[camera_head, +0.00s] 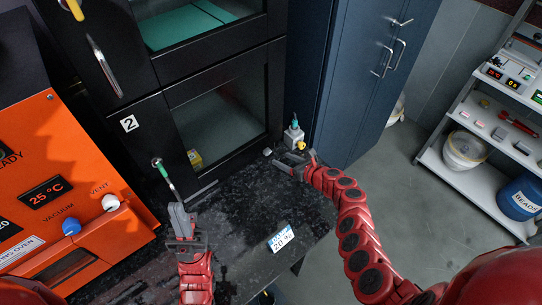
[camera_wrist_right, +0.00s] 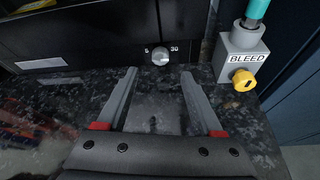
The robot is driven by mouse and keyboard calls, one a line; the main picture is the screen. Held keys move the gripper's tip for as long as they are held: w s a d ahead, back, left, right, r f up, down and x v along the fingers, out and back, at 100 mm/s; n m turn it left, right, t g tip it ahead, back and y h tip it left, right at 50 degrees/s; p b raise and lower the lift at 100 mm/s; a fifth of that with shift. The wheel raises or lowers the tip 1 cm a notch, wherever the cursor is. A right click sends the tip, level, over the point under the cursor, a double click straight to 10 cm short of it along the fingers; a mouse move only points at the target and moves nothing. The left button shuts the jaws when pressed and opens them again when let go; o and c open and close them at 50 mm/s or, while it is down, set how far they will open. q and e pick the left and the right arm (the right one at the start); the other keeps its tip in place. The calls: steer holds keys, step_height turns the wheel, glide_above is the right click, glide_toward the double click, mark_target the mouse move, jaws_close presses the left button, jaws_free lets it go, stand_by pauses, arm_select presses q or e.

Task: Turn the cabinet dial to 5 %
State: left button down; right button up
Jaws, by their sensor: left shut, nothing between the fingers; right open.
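The cabinet dial (camera_wrist_right: 161,56) is a small pale knob low on the black cabinet front, between the marks 5 on its left and 30 on its right. Its pointer direction is too small to tell. The dial also shows in the head view (camera_head: 267,152), near the cabinet's lower right corner. My right gripper (camera_head: 285,165) is open and empty just in front of the dial, apart from it. In the right wrist view its two fingers (camera_wrist_right: 158,88) point toward the dial, one on each side. My left gripper (camera_head: 177,207) is shut and empty, above the black bench at left.
A grey BLEED block (camera_wrist_right: 243,52) with a yellow knob (camera_wrist_right: 244,80) stands right of the dial. An orange vacuum oven (camera_head: 70,185) stands at left. The bench between my grippers is clear.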

mark_target(269, 153)
steer(key=b+x, duration=0.2)
steer(key=x, duration=0.1)
steer(key=b+x, duration=0.3)
steer(key=x, duration=0.1)
steer(key=shift+s+d+f, duration=0.15)
steer(key=shift+f, duration=0.2)
steer(key=shift+w+a+b, duration=0.3)
steer(key=shift+w+b, duration=0.15)
steer(key=shift+w, duration=0.05)
jaws_close()
